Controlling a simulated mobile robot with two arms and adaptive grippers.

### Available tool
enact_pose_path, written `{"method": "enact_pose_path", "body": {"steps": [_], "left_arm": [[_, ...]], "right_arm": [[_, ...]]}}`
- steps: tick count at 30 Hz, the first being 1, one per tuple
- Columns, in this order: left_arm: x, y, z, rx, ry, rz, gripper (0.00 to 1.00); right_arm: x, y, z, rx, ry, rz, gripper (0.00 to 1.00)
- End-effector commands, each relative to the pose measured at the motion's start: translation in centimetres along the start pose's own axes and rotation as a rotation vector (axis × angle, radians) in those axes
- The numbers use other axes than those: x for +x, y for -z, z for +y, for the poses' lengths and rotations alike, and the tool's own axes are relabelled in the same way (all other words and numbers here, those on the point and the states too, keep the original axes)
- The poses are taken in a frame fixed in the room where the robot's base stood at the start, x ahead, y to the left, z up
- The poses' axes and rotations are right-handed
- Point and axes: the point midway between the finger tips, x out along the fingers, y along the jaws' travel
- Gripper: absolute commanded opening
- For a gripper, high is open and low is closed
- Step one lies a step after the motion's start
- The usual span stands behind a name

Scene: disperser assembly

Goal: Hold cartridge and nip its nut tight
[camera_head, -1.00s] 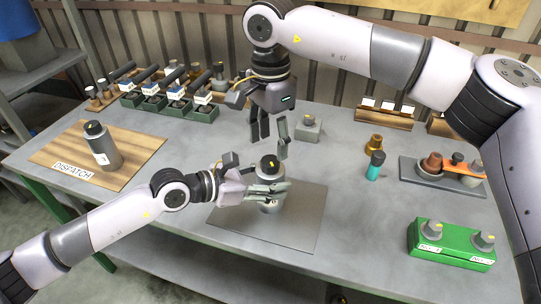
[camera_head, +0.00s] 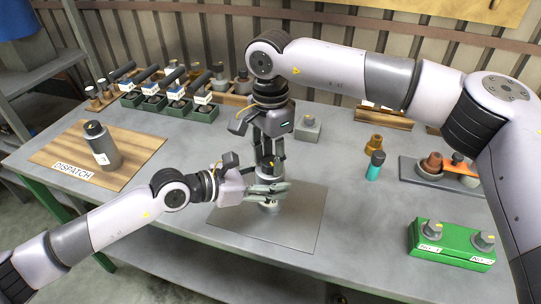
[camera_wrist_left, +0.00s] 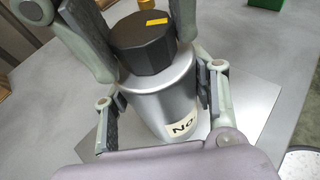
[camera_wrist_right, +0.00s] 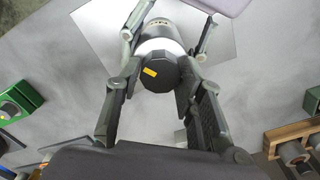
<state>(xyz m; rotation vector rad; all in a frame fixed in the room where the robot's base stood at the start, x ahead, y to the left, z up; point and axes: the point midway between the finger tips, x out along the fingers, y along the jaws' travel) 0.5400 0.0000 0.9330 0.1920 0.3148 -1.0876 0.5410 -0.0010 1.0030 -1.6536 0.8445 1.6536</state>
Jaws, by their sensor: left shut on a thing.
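The cartridge (camera_wrist_left: 158,92) is a silver cylinder with a white label, upright on the grey mat (camera_head: 302,235). My left gripper (camera_head: 272,190) is shut on its body from the side; the left wrist view shows a finger on each side. The nut (camera_wrist_left: 142,42), dark and many-sided with a yellow mark, sits on the cartridge's top. My right gripper (camera_head: 268,164) points down from above, with its fingers on either side of the nut. In the right wrist view the nut (camera_wrist_right: 158,74) lies between these fingers, which look open around it.
A dark-capped cylinder (camera_head: 103,148) stands on the wooden dispatch board (camera_head: 55,150) at left. A green block (camera_head: 452,250) with two knobs is at right. A teal bottle (camera_head: 375,168) and a grey tray (camera_head: 470,195) stand behind it. Green holders (camera_head: 205,113) line the back left.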

Motion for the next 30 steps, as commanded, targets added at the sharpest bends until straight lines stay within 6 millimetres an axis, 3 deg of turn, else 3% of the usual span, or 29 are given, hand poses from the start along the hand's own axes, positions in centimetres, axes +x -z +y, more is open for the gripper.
{"method": "enact_pose_path", "body": {"steps": [12, 22, 30], "left_arm": [[-0.02, 0.02, 0.08, 0.002, -0.002, 0.001, 0.06], [-0.02, 0.03, 0.09, 0.002, -0.002, 0.001, 0.06], [-0.02, 0.03, 0.09, 0.002, -0.002, 0.001, 0.06]], "right_arm": [[-0.02, -0.01, 0.0, 0.0, 0.0, 0.0, 0.05], [-0.01, -0.02, 0.01, 0.045, -0.001, 0.0, 0.05], [0.01, -0.05, 0.04, 0.217, -0.001, -0.001, 0.05]]}}
